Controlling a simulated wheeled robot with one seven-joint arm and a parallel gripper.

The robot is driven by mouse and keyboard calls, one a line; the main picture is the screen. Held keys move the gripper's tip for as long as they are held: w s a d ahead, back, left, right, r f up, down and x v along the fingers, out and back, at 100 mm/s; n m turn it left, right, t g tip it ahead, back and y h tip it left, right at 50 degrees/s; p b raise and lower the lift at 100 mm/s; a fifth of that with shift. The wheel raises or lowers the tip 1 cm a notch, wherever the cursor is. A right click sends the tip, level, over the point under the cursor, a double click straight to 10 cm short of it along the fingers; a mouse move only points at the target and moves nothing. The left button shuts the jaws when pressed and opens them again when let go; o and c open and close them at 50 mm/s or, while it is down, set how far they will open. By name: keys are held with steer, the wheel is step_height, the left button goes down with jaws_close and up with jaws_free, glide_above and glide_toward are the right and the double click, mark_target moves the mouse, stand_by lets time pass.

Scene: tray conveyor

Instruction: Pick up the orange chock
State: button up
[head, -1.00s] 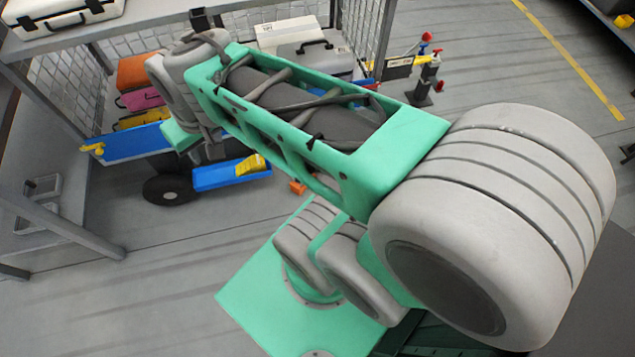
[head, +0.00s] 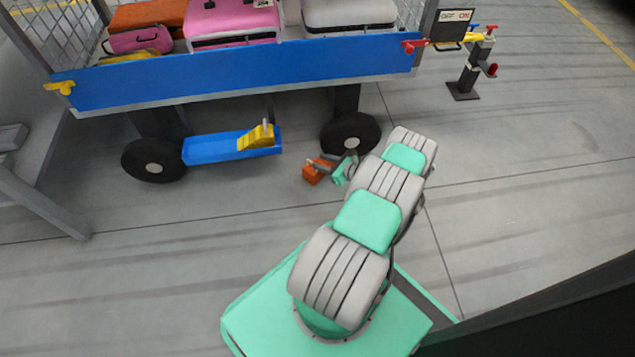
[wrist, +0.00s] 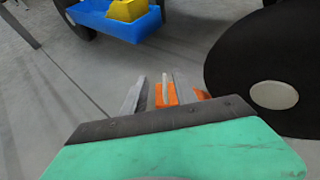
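The orange chock (head: 315,172) lies on the floor beside the cart's right wheel in the head view. In the wrist view the orange chock (wrist: 163,94) shows just beyond the fingers, partly hidden by them and the green gripper body. My gripper (head: 330,166) is low, at the chock's right side in the head view. In the wrist view the grey fingers of my gripper (wrist: 156,94) stand apart, with orange showing between them and to the right of the right finger. Whether either finger touches the chock cannot be told.
A black wheel (head: 350,135) stands close to my gripper. A blue tray (head: 205,150) holding a yellow chock (head: 257,137) hangs under the cart's blue side panel (head: 240,68). A post with red and blue handles (head: 467,75) stands at right. The floor left of the chock is clear.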

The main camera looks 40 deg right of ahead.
mark_target(320, 163)
steer(key=shift+m+t+h, duration=0.3)
steer(key=shift+m+t, duration=0.1)
steer(key=shift+m, duration=0.4)
steer(key=w+f+b, duration=0.2)
steer(key=f, duration=0.1)
steer(key=w+f+b, duration=0.1)
steer(key=w+f, duration=0.2)
steer(key=shift+w+a+b, duration=0.1)
steer(key=shift+b, duration=0.25)
steer(key=shift+w, duration=0.2)
steer(key=shift+c, duration=0.5)
jaws_close()
